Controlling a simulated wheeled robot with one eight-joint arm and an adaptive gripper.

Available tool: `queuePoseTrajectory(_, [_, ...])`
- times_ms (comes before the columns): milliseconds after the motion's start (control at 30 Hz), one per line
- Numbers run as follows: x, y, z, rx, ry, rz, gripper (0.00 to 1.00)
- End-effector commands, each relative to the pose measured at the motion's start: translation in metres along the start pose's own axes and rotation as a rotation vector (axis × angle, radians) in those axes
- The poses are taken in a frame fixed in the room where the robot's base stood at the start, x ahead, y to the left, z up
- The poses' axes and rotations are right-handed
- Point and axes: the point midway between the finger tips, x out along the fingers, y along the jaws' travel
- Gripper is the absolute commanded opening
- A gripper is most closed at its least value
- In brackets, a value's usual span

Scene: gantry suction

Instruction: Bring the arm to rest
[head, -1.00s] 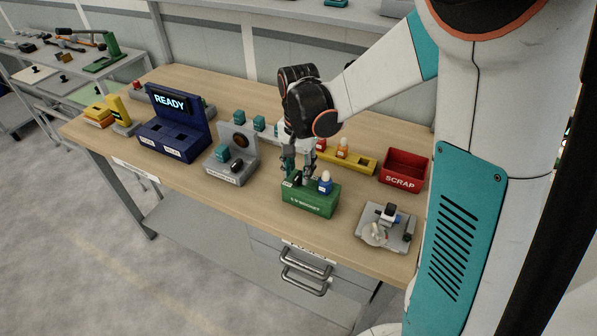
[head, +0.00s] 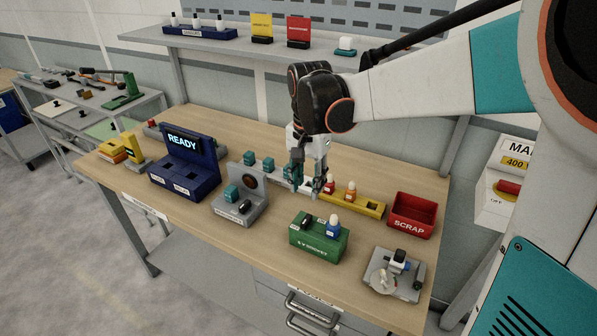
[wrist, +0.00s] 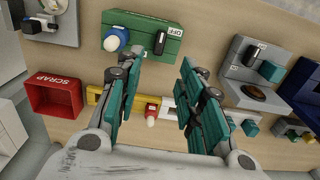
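My gripper (head: 308,186) hangs fingers-down above the workbench, in the head view behind the green box (head: 318,240). In the wrist view its two teal fingers (wrist: 155,95) stand apart with nothing held between them. The green box also shows in the wrist view (wrist: 150,30), apart from the fingers. It carries a blue part with a white top (head: 333,227) and a black switch.
A red scrap bin (head: 412,216) stands at the right. A grey fixture (head: 395,275) sits at the front right. A grey stand (head: 240,200) and a blue READY station (head: 185,170) are to the left. A shelf (head: 230,38) runs behind the bench, above it.

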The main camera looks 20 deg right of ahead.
Motion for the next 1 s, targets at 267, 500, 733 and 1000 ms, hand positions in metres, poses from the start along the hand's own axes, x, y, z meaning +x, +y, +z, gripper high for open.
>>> queuePoseTrajectory(267, [-0.004,0.006,0.005,-0.029,0.016,-0.016,0.35])
queuePoseTrajectory(500, [-0.021,0.035,0.031,-0.187,0.11,-0.096,0.35])
queuePoseTrajectory(733, [-0.029,0.066,0.059,-0.364,0.231,-0.167,0.35])
queuePoseTrajectory(1000, [-0.025,0.1,0.09,-0.565,0.391,-0.224,0.35])
